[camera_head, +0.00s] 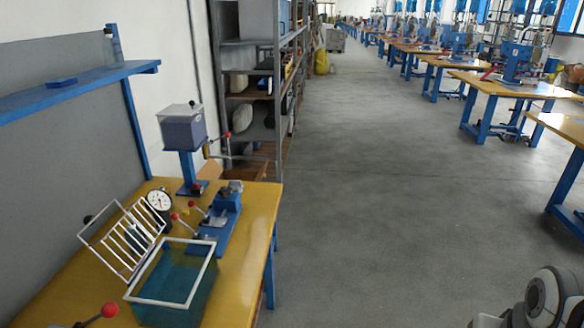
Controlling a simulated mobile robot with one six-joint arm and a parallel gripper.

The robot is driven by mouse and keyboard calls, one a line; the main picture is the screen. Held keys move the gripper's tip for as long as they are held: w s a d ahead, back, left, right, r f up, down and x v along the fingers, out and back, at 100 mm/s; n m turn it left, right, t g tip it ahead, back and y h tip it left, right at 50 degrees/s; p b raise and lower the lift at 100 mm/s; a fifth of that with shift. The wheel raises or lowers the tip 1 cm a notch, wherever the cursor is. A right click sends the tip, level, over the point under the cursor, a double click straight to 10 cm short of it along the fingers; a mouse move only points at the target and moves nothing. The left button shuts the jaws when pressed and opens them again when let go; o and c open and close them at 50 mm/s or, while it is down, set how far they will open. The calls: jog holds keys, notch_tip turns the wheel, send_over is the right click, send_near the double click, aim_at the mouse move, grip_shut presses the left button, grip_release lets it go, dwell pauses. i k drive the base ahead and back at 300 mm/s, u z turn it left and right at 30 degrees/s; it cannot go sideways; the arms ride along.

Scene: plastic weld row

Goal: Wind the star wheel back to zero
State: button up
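On the yellow workbench (258,207) at left, a small blue fixture (222,218) stands with thin spokes ending in red balls (176,216) at its left side. These spokes look like the star wheel, though its hub is too small to make out. A round white dial gauge (159,200) with a dark pointer stands just left of it; its reading is too small to tell. My gripper is not in view. Only a pale part of my arm shows at the lower right, far from the bench.
A teal tank with a white rim (143,300) and a tilted white rack (112,262) stand near the fixture. A grey box on a blue post (184,132) has a red-knobbed lever. Another red knob (109,310) is at lower left. Open floor (375,210) lies right of the bench.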

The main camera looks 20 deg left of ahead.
aim_at(226, 191)
jog(key=z, duration=0.05)
jog(key=i, duration=2.7)
jog(key=u, duration=0.4)
jog(key=k, duration=0.1)
jog(key=u, duration=3.1)
jog(key=i, duration=1)
jog(key=u, duration=0.1)
